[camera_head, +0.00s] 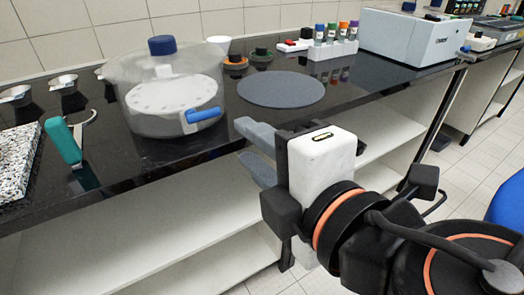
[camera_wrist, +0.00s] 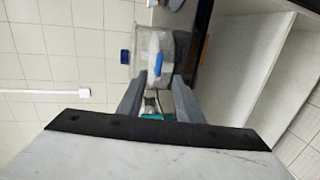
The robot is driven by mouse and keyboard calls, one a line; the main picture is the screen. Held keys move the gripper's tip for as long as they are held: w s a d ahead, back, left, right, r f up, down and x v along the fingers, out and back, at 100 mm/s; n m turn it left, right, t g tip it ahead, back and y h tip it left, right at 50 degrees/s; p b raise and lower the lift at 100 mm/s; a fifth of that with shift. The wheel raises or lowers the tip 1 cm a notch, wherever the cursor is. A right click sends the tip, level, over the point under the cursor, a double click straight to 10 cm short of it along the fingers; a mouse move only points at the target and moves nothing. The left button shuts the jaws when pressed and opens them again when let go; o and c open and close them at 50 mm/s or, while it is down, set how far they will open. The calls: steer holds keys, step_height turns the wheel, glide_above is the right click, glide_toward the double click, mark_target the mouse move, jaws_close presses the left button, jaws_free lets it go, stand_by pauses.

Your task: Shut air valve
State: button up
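A clear desiccator-like vessel (camera_head: 143,98) with a blue lid knob (camera_head: 162,45) stands on the black bench. A blue lever (camera_head: 204,115), which looks like the air valve's handle, sticks out from its lower right side. Whether the valve is open or shut I cannot tell. My gripper (camera_head: 243,142) is to the right of and below the lever, at the bench's front edge, with its fingers apart and empty. In the wrist view the lever (camera_wrist: 158,65) shows beyond the gap between my fingertips (camera_wrist: 159,80), apart from them. The vessel (camera_wrist: 180,48) lies behind it.
A teal-handled tool (camera_head: 64,143) stands left of the vessel beside a speckled slab (camera_head: 18,158). White shelves (camera_head: 190,220) lie under the bench.

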steer(key=shift+v, duration=1.1)
steer(key=w+d+f+m+g+h, duration=0.3)
steer(key=w+d+f+m+h, duration=0.25)
steer(key=d+f, duration=0.25)
steer(key=w+d+f+m+g+h, duration=0.2)
steer(key=w+d+f+m+h, duration=0.2)
steer(key=w+d+f, duration=0.4)
steer(key=s+d+f+m+g+y, duration=0.1)
steer(key=d+f+m+g, duration=0.1)
steer(key=d+f+m, duration=0.2)
steer(key=s+d+f+m+g+y, duration=0.1)
steer(key=d+f+m, duration=0.3)
steer(key=d+m, duration=0.5)
steer(key=shift+s+m+g, duration=0.5)
steer(key=shift+s+m, duration=0.15)
steer(key=shift+s, duration=0.15)
steer(key=shift+f, duration=0.1)
stand_by(0.4)
